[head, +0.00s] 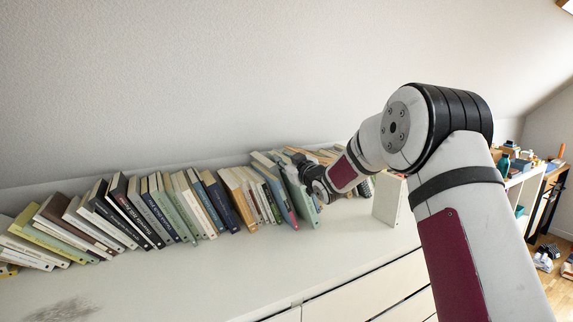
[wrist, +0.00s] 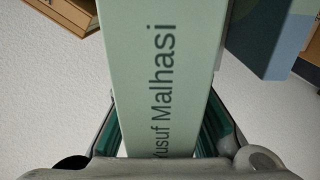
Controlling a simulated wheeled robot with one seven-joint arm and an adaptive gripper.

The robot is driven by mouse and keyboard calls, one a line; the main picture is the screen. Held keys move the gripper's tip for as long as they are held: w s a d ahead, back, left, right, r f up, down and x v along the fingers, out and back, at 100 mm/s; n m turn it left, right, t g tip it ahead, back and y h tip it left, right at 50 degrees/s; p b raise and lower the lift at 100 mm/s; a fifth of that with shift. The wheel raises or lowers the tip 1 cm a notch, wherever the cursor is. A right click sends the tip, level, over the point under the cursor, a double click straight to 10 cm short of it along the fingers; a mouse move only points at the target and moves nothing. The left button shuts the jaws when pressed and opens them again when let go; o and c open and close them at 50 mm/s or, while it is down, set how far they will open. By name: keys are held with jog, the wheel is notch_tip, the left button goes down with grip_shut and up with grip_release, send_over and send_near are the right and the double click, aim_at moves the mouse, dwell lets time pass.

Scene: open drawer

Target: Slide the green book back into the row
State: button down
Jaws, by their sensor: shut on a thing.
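The green book (wrist: 160,60) fills the middle of the wrist view, its pale green spine reading "Yusuf Malhasi". My gripper (wrist: 165,140) is shut on it, with one finger on each side of the spine. In the head view the green book (head: 299,196) stands at the right part of the row of books (head: 160,212), leaning slightly, beside a book with a blue and pink spine. My gripper (head: 299,165) is at its upper part and partly hidden by my wrist. The book's lower end is outside the wrist view.
A pale upright block or book (head: 389,199) stands on the white dresser top (head: 250,275) to the right. More books (head: 330,152) continue behind my wrist. A shelf with small items (head: 520,165) is at the far right.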

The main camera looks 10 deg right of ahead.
jog(key=shift+w+r, duration=0.15)
jog(key=shift+r, duration=0.05)
jog(key=c, duration=1.3)
grip_release()
jog(key=shift+a+f, duration=0.1)
jog(key=shift+f, duration=0.2)
jog(key=v, duration=1.2)
jog(key=shift+r, duration=0.3)
